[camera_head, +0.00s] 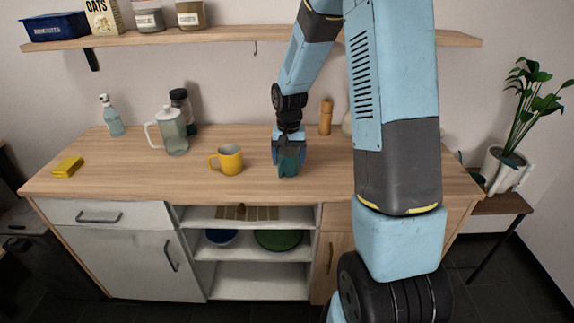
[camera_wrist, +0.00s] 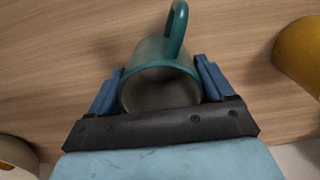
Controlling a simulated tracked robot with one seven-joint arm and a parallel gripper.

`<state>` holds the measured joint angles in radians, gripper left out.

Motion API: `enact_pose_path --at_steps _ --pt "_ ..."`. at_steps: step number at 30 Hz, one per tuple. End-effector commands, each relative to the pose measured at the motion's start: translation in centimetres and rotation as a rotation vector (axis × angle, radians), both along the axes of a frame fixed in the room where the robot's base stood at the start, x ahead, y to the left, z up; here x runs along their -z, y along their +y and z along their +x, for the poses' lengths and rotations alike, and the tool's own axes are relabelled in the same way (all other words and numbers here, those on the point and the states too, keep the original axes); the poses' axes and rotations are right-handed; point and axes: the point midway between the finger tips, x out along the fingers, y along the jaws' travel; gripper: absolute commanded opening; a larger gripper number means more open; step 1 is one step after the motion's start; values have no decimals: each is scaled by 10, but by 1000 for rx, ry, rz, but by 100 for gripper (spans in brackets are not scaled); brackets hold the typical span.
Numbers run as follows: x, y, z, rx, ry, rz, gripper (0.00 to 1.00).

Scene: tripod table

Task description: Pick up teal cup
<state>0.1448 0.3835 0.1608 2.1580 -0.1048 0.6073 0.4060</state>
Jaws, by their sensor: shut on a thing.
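The teal cup (camera_wrist: 160,72) sits between the two blue fingers of my gripper (camera_wrist: 160,90) in the wrist view. Its mouth faces the camera and its handle points up in the picture, away from the palm. The fingers close on the cup from both sides. In the head view, the teal cup (camera_head: 289,161) is at my gripper (camera_head: 288,150), low over the wooden counter, right of the yellow mug. The gripper hides part of it there. I cannot tell whether the cup touches the counter.
A yellow mug (camera_head: 230,160) stands just left; it also shows in the wrist view (camera_wrist: 300,55). A wooden mill (camera_head: 326,117) stands behind. A shelf (camera_head: 250,38) spans above.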

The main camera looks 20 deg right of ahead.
Motion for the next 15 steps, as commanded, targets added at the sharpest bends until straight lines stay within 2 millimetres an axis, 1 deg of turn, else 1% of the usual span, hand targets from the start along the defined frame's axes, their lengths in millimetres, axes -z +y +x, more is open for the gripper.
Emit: enact_pose_path --at_steps 8,11,15 --pt "-3 0 0 0 -2 -1 36" --pt "-12 0 1 0 -4 0 36" --pt "-36 -1 0 2 -5 -1 36"
